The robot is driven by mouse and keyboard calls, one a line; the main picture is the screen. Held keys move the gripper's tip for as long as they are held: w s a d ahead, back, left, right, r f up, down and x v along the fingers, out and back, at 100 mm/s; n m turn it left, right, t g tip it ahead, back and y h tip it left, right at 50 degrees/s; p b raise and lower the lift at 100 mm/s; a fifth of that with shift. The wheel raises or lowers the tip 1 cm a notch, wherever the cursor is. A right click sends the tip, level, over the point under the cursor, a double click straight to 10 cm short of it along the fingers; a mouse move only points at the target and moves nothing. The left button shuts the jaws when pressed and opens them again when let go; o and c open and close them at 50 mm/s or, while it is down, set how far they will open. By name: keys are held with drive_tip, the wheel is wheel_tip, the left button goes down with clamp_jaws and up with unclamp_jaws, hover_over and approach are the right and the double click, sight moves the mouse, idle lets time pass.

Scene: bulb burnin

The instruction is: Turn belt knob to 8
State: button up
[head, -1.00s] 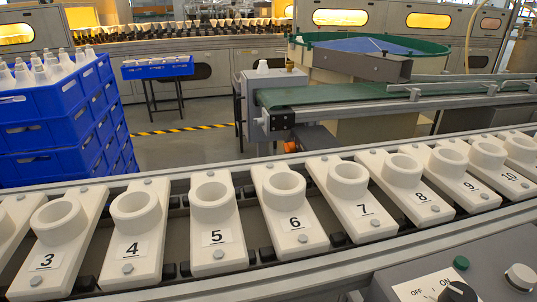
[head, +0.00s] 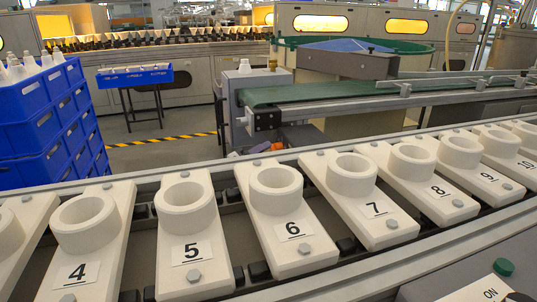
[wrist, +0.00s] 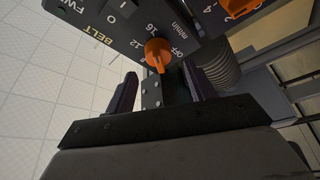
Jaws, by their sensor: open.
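In the wrist view, an orange knob (wrist: 157,52) sits on a dark panel (wrist: 105,22) lettered BELT, with 12, 16 and OFF around it. Its exact setting is too small to tell. My gripper (wrist: 160,72) is open. Its two dark fingers stand apart, left and right of the knob in the picture, with their tips a little below it. I see no clear contact with the knob. My gripper is not in the head view, and this knob is not identifiable there.
A second orange knob (wrist: 240,7) with 2 and 4 beside it is at the wrist view's top edge. A ribbed grey cylinder (wrist: 222,68) is right of the fingers. In the head view, numbered white holders (head: 280,225) line a conveyor; stacked blue crates (head: 35,140) stand left.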

drive_tip(key=shift+x, duration=1.5)
drive_tip(key=c, duration=1)
drive_tip(key=shift+o, duration=0.2)
